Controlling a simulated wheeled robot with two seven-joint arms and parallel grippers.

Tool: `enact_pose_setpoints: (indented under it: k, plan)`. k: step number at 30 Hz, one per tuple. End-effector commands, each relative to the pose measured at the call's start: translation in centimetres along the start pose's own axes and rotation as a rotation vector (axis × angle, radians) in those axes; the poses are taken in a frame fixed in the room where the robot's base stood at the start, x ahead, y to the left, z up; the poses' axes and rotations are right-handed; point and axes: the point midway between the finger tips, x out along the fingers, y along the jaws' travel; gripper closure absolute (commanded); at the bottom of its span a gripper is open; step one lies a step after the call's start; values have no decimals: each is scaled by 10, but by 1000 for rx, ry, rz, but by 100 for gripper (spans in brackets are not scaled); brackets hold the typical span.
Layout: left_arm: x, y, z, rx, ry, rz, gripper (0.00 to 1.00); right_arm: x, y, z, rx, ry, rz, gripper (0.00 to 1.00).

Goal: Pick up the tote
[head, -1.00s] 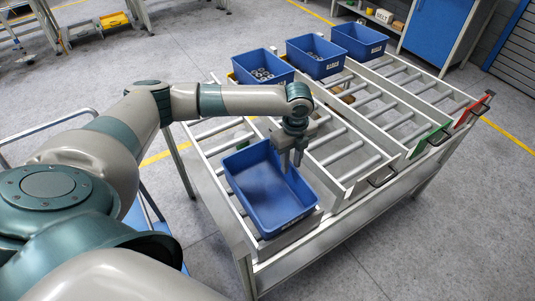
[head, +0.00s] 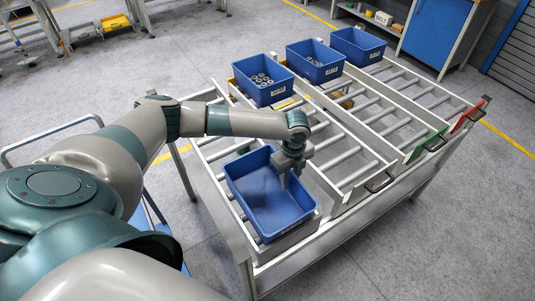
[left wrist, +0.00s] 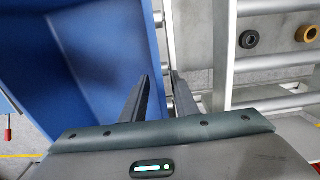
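The tote is an open blue bin (head: 262,213), empty, on the near end of the left roller lane. My left gripper (head: 288,180) is at its right-hand wall, pointing down. In the left wrist view the tote (left wrist: 95,60) fills the left side. The two dark fingers of my left gripper (left wrist: 162,92) stand apart, one on each side of the tote's thin wall, with gaps showing beside the wall. My right gripper is not in view.
Three blue totes with small parts stand at the far ends of the lanes: left (head: 262,92), middle (head: 315,75) and right (head: 357,57). Metal lane dividers run close beside the near tote. The roller lanes (head: 370,130) to the right are largely clear.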

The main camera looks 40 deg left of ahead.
Motion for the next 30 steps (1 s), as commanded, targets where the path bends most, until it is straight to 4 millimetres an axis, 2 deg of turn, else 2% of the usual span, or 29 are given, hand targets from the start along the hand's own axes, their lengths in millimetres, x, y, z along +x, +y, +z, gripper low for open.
enact_pose_setpoints:
  k: [14, 15, 18, 30]
  plan:
    - [2, 0, 0, 0, 0, 0, 73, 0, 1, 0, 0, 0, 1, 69]
    - [2, 0, 0, 0, 0, 0, 78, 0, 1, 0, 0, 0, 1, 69]
    - [2, 0, 0, 0, 0, 0, 100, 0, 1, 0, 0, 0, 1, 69]
    - [2, 0, 0, 1, -1, -2, 100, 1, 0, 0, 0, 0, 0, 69]
